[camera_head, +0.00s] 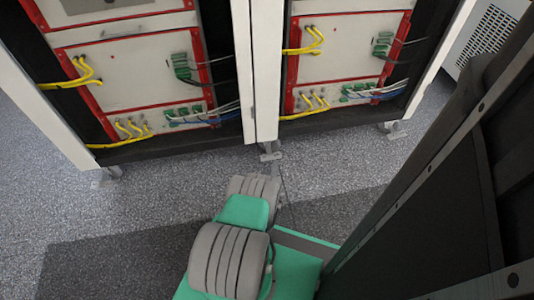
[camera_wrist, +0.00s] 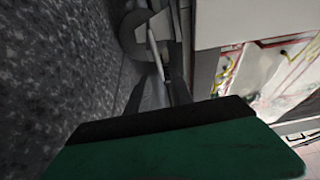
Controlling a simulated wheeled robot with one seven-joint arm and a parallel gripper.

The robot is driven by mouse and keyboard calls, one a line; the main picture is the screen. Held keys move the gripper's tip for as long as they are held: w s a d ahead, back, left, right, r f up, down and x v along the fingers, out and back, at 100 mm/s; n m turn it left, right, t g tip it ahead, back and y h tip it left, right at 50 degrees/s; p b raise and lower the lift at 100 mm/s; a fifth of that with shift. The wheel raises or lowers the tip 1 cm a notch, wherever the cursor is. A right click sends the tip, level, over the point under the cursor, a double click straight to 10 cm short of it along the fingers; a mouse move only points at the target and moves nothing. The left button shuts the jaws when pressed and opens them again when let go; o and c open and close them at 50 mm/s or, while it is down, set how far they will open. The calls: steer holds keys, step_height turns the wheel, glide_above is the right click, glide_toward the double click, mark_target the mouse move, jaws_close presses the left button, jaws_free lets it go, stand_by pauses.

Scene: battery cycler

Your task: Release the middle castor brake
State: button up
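The middle castor (camera_head: 270,152) stands under the seam between the two cabinets, with a light grey pedal-like part in front. In the wrist view a round grey castor wheel (camera_wrist: 132,28) lies just beyond the fingers, with a thin pale lever (camera_wrist: 153,48) beside it. My gripper (camera_wrist: 161,62) points at this castor, low beside the cabinet. Its two dark fingers stand apart, with the lever's near end between or just past the tips; I cannot tell whether they touch it. In the head view my grey and green arm hides most of the gripper.
The left cabinet (camera_head: 130,75) and right cabinet (camera_head: 345,60) carry red-framed panels with yellow, blue and white cables. A left castor (camera_head: 110,175) and right castor (camera_head: 395,129) show at their outer corners. The speckled grey floor (camera_head: 60,215) in front is clear.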

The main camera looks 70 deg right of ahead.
mark_target(278, 155)
steer(key=d+b, duration=0.1)
steer(key=d, duration=0.1)
steer(key=d+b, duration=0.2)
steer(key=w+d+b, duration=0.1)
steer(key=d, duration=0.2)
steer(key=shift+f, duration=0.15)
steer(key=shift+d, duration=0.25)
steer(key=shift+r, duration=0.25)
steer(key=shift+c, duration=0.2)
jaws_close()
